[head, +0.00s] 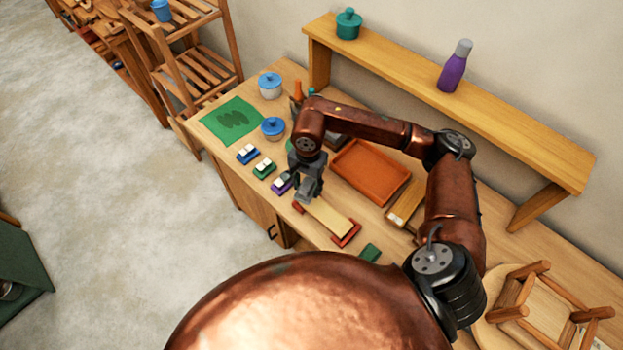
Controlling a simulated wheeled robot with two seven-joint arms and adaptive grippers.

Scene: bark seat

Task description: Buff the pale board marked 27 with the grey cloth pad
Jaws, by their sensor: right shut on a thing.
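A pale board (329,216) lies between two red end holders (346,235) near the front edge of the workbench. I cannot read a number on it from here. My right gripper (306,192) points down at the board's far left end. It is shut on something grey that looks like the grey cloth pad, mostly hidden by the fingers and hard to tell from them. I cannot tell whether the pad touches the board. My left gripper is not in view.
An orange tray (371,172) lies behind the board, with a wooden box (405,204) to its right. Small blue, green and purple blocks (264,168) sit left of the gripper. A green mat (231,122) and blue-lidded jars (270,85) stand farther left. A raised shelf (400,62) runs behind.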

